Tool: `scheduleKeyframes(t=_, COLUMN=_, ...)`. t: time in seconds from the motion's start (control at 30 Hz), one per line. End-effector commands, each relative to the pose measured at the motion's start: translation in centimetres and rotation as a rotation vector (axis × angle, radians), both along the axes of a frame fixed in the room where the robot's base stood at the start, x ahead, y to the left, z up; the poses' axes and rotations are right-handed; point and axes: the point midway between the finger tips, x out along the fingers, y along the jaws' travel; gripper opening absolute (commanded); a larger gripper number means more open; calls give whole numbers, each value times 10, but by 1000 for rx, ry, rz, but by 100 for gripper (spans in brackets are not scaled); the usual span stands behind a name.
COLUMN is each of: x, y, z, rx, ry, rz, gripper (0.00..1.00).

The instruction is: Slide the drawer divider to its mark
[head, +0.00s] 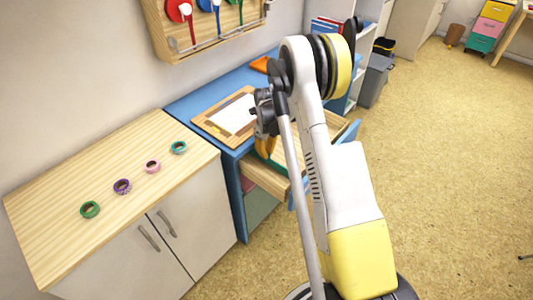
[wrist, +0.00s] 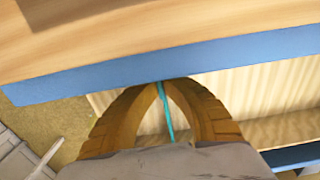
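The open drawer (head: 266,180) is pale wood and sticks out under the blue desk. It also shows in the wrist view (wrist: 275,85), behind my fingers. The divider (wrist: 165,112) is a thin teal strip in the wrist view, seen edge-on between my two fingers. My gripper (wrist: 160,84) has its brown-orange fingers inside the drawer, with the tips closed together on the strip. In the head view my gripper (head: 265,148) reaches down at the drawer, and my arm hides much of it. I cannot make out the mark.
The blue desk (head: 193,98) carries a wooden board with white paper (head: 233,115). To the left, a wooden cabinet top (head: 110,150) holds several tape rolls. A pegboard (head: 160,40) hangs on the wall above. The floor (head: 440,160) on the right is clear.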

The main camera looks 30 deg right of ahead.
Motion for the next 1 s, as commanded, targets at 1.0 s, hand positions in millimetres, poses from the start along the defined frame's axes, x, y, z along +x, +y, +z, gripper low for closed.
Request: scheduleKeyframes(t=1.0, x=48, y=-132, z=-1, rx=0, ry=0, rz=0, gripper=0)
